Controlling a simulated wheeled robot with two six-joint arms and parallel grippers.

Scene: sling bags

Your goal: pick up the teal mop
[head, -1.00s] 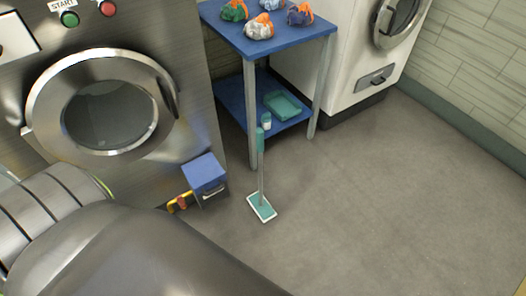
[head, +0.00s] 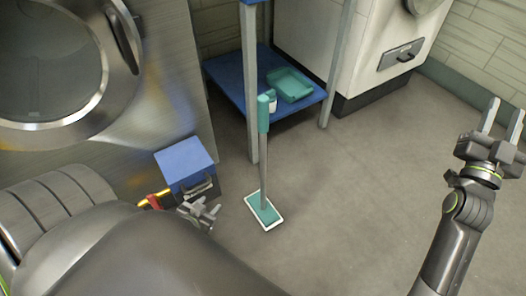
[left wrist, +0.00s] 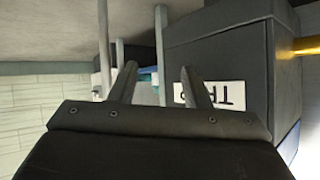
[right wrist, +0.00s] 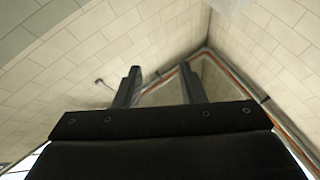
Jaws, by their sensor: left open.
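The teal mop (head: 264,165) stands upright on the floor in the head view, with a teal grip on top, a grey pole and a flat teal head with a white rim. My left gripper (head: 212,208) is low, left of the mop and apart from it, beside the blue-lidded box. In the left wrist view its fingers (left wrist: 160,85) are spread and empty; I cannot tell which upright behind them is the mop. My right gripper (head: 502,118) is raised at the far right, open and empty, and its spread fingers show in the right wrist view (right wrist: 160,88).
The blue-lidded dark box (head: 186,165) stands against the steel washer (head: 60,70), close to my left gripper. Floor to the right is clear.

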